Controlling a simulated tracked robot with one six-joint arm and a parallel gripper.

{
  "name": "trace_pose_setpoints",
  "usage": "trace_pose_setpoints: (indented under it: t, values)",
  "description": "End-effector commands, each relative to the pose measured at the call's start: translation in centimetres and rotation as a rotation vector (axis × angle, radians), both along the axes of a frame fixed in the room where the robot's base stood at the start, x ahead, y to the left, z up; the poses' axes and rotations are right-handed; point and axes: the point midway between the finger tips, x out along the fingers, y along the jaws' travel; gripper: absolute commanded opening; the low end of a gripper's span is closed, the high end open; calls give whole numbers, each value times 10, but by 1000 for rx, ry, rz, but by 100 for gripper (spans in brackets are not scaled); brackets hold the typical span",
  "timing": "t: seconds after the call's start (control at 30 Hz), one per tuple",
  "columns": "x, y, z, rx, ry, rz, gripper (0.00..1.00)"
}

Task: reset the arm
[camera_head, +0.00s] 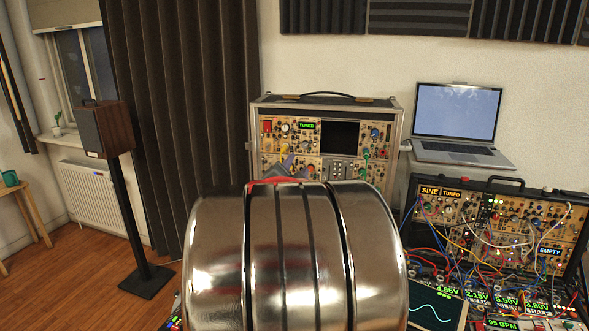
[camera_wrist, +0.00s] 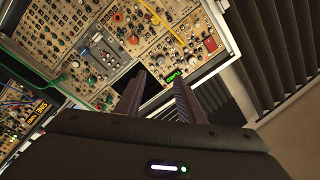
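My gripper (camera_wrist: 160,78) shows in the wrist view with its two dark fingers apart and nothing held between them. It faces the upright synth case (camera_wrist: 105,60), which looks tilted in that view. I cannot tell how far the fingertips are from the panel. In the head view the same synth case (camera_head: 290,130) stands at the centre, and the shiny metal bulk of my arm hides its lower part. The gripper is mostly hidden there.
A second synth case (camera_head: 500,215) with many patch cables stands at the right. An open laptop (camera_head: 456,115) sits behind it. A speaker (camera_head: 106,128) on a stand is at the left, before a dark curtain (camera_head: 185,90). Wooden floor is clear at the lower left.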

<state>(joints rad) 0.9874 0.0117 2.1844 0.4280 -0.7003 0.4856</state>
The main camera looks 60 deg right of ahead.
Motion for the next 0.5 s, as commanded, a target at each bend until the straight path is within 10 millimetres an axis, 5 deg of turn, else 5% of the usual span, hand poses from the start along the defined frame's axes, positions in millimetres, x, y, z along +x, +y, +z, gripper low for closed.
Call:
trace_pose_setpoints:
  t: [0.5]
  values:
    - [2, 0, -5, 12, 26, 7, 35]
